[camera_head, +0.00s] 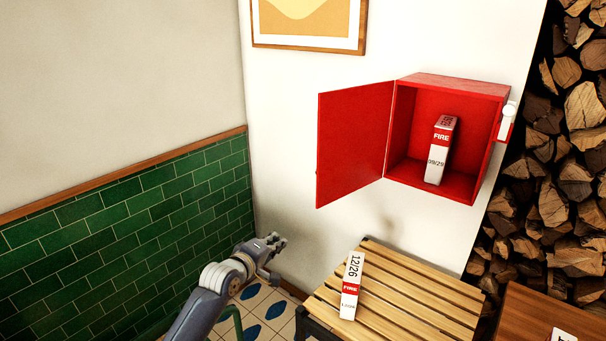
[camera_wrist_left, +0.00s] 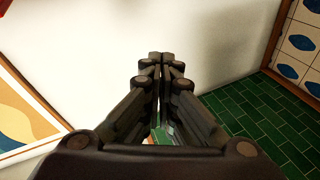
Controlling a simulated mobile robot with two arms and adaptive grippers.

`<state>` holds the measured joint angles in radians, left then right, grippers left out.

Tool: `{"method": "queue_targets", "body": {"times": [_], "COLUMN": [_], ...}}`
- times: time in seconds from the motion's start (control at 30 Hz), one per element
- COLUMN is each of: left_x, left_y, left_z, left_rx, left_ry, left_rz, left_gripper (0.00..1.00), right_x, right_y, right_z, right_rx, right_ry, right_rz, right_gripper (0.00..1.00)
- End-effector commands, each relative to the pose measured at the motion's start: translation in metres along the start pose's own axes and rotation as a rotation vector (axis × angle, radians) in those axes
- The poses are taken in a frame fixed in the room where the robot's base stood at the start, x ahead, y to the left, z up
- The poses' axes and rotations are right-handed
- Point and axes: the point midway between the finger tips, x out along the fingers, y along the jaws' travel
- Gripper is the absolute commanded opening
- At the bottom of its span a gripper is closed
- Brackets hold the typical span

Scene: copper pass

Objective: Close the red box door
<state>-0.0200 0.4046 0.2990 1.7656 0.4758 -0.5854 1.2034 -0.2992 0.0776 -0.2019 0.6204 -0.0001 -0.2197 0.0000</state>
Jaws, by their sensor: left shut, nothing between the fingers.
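The red box (camera_head: 448,138) hangs on the white wall. Its red door (camera_head: 354,143) is hinged on the box's left side and stands wide open to the left. Inside the box a white and red packet (camera_head: 440,150) marked FIRE stands tilted. My left gripper (camera_head: 280,241) is below and to the left of the door, apart from it. In the left wrist view my left gripper (camera_wrist_left: 161,62) is shut with nothing between its fingers, facing the white wall. My right gripper is in neither view.
A slatted wooden bench (camera_head: 400,298) stands below the box, with another FIRE packet (camera_head: 352,285) on it. Stacked firewood (camera_head: 560,170) is at the right. A framed picture (camera_head: 308,22) hangs above. Green tiles (camera_head: 110,235) cover the lower left wall.

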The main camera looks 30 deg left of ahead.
Motion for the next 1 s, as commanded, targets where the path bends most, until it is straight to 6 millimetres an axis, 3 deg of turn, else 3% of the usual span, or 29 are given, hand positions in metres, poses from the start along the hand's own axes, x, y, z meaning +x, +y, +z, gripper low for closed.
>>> {"method": "queue_targets", "body": {"times": [0.03,0.1,0.2,0.3,0.4,0.53,1.0], "left_x": [-0.012,-0.031,-0.055,-0.07,-0.074,-0.064,0.011], "left_y": [0.046,0.094,0.143,0.169,0.179,0.184,0.209], "left_z": [-0.015,-0.029,-0.04,-0.045,-0.046,-0.048,-0.051], "left_rx": [-0.06,-0.14,-0.219,-0.262,-0.28,-0.282,-0.279], "left_ry": [0.011,0.012,0.002,-0.009,-0.014,-0.015,-0.013], "left_rz": [0.078,0.163,0.251,0.301,0.318,0.319,0.317], "left_gripper": [0.0,0.0,0.0,0.0,0.0,0.0,0.0], "right_x": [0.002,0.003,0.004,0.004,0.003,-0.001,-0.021], "right_y": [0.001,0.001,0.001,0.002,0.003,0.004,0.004], "right_z": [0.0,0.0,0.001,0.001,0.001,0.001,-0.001], "right_rx": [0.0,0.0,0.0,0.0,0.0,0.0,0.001], "right_ry": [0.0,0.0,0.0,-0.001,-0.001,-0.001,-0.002], "right_rz": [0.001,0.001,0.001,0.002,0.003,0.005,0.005], "right_gripper": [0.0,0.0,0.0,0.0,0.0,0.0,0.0]}}
